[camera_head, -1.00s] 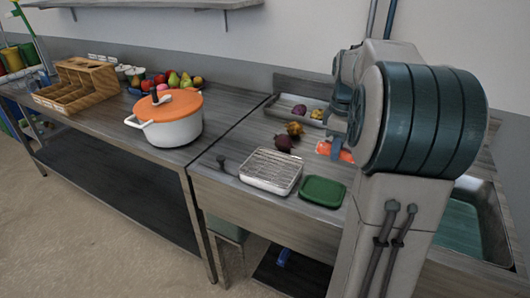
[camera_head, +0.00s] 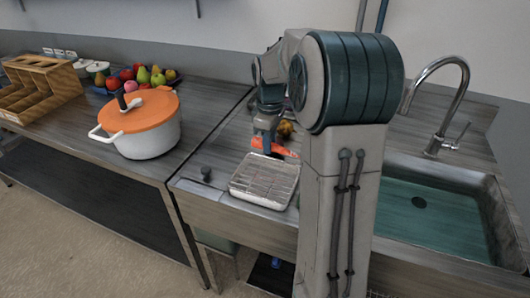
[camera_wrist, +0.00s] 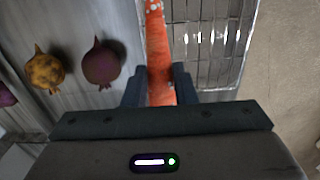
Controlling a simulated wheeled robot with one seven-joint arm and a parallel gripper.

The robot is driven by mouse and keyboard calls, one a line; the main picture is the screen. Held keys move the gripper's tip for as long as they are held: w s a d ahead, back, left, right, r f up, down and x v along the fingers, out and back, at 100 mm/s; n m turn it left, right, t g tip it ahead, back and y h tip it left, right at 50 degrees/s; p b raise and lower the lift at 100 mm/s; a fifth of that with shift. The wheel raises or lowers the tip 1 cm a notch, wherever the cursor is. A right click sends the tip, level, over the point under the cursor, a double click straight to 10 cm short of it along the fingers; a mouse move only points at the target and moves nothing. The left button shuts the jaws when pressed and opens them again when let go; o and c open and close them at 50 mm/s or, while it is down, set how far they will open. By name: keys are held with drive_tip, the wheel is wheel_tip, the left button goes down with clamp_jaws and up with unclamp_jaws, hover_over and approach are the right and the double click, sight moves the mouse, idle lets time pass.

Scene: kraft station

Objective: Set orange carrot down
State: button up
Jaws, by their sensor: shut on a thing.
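The orange carrot (camera_head: 272,147) is held in my gripper (camera_head: 266,135), at the back edge of the wire rack tray in the head view. In the wrist view the carrot (camera_wrist: 158,50) runs lengthwise between the two dark fingers of my gripper (camera_wrist: 159,86), which are shut on it. Its far end reaches the top of the picture, beside the left edge of the wire rack (camera_wrist: 215,45). I cannot tell whether the carrot touches anything below it.
The wire rack tray (camera_head: 265,181) sits on the metal counter by its front edge. A yellow-brown vegetable (camera_wrist: 45,70) and a dark purple one (camera_wrist: 102,65) lie left of the carrot. A white pot with an orange lid (camera_head: 145,125) stands left; a sink (camera_head: 440,215) lies right.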

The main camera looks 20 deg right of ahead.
sight(266, 162)
drive_tip(key=shift+w+a+f, duration=0.25)
drive_tip(key=shift+a+f, duration=0.2)
drive_tip(key=shift+a, duration=0.05)
drive_tip(key=shift+f, duration=1.85)
drive_tip(key=shift+f, duration=0.2)
drive_tip(key=o, duration=1)
drive_tip(key=shift+r, duration=0.15)
